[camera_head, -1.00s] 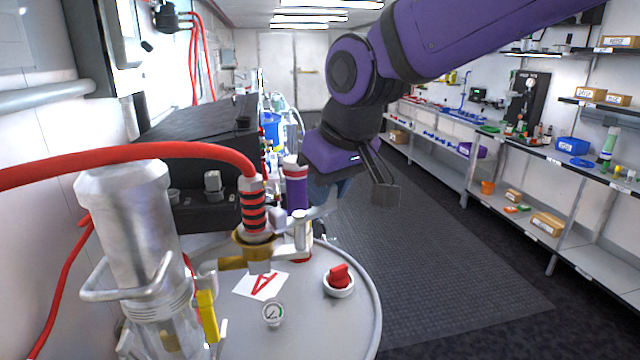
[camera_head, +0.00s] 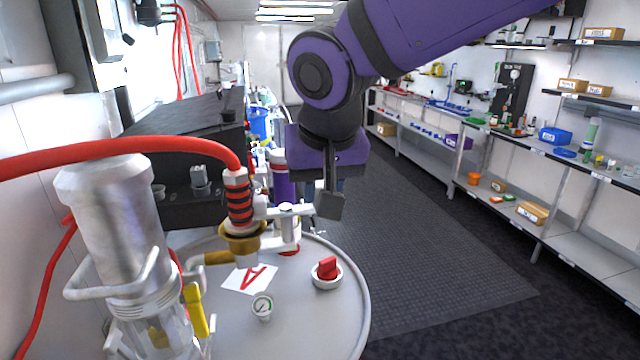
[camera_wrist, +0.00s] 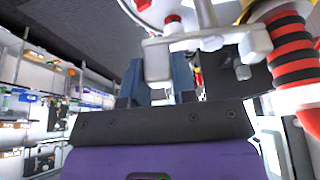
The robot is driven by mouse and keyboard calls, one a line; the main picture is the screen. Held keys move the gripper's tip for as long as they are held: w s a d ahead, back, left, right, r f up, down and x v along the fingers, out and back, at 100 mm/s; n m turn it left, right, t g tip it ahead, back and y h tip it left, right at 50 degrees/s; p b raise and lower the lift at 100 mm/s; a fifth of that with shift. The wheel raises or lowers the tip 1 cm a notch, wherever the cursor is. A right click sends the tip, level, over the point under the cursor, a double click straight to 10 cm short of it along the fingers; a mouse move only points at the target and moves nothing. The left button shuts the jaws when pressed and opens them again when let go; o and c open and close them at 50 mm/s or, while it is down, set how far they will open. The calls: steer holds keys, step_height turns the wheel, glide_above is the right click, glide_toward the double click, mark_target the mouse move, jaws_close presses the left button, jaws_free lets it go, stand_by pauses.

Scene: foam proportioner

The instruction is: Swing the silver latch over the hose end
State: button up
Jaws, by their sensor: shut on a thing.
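The hose end (camera_head: 238,198), ringed in red and black, stands upright in a brass cup (camera_head: 241,242) on the round tank top. It also shows at the right of the wrist view (camera_wrist: 290,50). The silver latch (camera_head: 292,212) is a bar on a short post just right of the hose end; its left end lies close beside the hose fitting, and I cannot tell whether they touch. In the wrist view, my gripper (camera_wrist: 157,88) has its blue fingers on either side of the latch's handle (camera_wrist: 157,62), shut on it. In the head view the fingers are mostly hidden.
A red hose (camera_head: 120,148) arches left over a large silver cylinder (camera_head: 112,225). A dark box (camera_head: 185,140) stands behind. Shelves line the right wall.

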steer(key=o, duration=0.9)
steer(key=v, duration=1)
steer(key=shift+s+r, duration=0.15)
steer(key=shift+r, duration=0.25)
steer(key=d+f+m+h, duration=0.1)
steer(key=d+f, duration=0.1)
steer(key=d, duration=1.4)
steer(key=shift+m+t, duration=0.4)
steer(key=shift+m, duration=0.5)
steer(key=s+d+f, duration=0.2)
steer(key=s+d, duration=0.1)
steer(key=d, duration=0.1)
steer(key=s+d+f, duration=0.2)
steer(key=s+d, duration=0.1)
steer(key=d, duration=0.2)
steer(key=s+d+f, duration=0.3)
steer(key=d, duration=0.2)
